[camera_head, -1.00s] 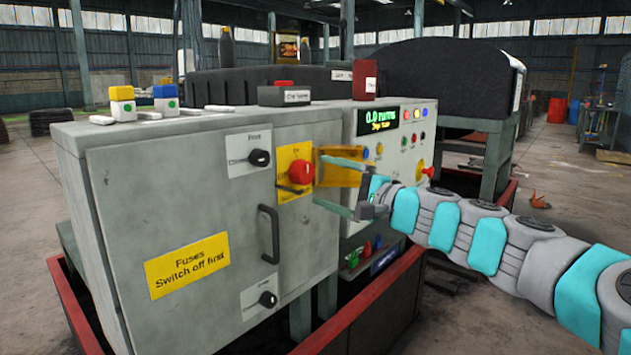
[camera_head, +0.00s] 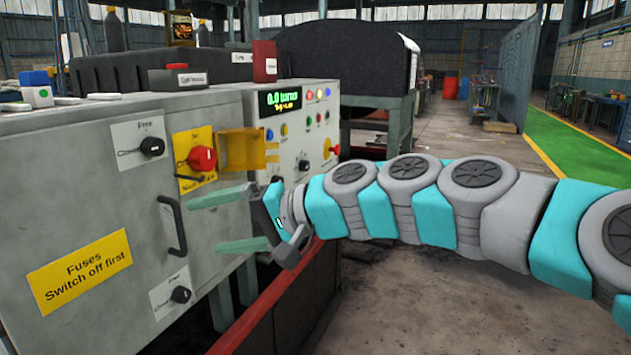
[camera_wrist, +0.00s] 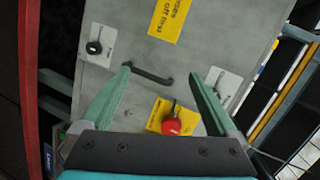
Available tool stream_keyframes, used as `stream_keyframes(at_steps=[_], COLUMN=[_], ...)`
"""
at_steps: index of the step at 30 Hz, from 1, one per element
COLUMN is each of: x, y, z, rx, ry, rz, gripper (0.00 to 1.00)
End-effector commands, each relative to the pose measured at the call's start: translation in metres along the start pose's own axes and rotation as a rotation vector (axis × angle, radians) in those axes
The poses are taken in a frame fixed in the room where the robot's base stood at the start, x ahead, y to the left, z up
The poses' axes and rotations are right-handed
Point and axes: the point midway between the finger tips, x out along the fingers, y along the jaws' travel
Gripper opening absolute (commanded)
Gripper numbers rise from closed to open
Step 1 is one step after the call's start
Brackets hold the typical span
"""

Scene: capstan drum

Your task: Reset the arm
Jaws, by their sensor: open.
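My gripper (camera_head: 222,220) is open and empty, its two green fingers spread apart in front of the grey cabinet (camera_head: 90,205). In the head view the fingers point left toward the cabinet's black door handle (camera_head: 172,225), to the right of it. In the wrist view the handle (camera_wrist: 148,75) lies beyond and between the fingertips (camera_wrist: 162,72). The red knob (camera_head: 202,158) on its yellow plate is above the fingers in the head view. It also shows between the fingers in the wrist view (camera_wrist: 172,127). A yellow flap (camera_head: 240,149) stands open beside the knob.
A control panel (camera_head: 300,125) with a green display and coloured buttons adjoins the cabinet. Two black rotary switches, upper (camera_head: 152,146) and lower (camera_head: 180,294), sit on the door. A red rail (camera_head: 270,310) runs below. Open floor (camera_head: 440,300) lies to the right.

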Motion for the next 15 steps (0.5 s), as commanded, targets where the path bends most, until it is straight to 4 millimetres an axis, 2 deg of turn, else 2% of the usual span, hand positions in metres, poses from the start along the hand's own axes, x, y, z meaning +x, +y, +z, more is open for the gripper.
stream_keyframes(at_steps=[1, 3, 8, 12, 15], x=[-0.009, -0.020, -0.062, -0.116, -0.160], y=[0.023, 0.060, 0.149, 0.219, 0.261], z=[0.028, 0.057, 0.112, 0.153, 0.181], rx=[-0.061, -0.121, -0.174, -0.148, -0.094], ry=[-0.033, -0.077, -0.169, -0.236, -0.279], rz=[0.102, 0.239, 0.544, 0.790, 0.953], gripper=[0.95, 0.95, 0.95, 0.95, 0.95])
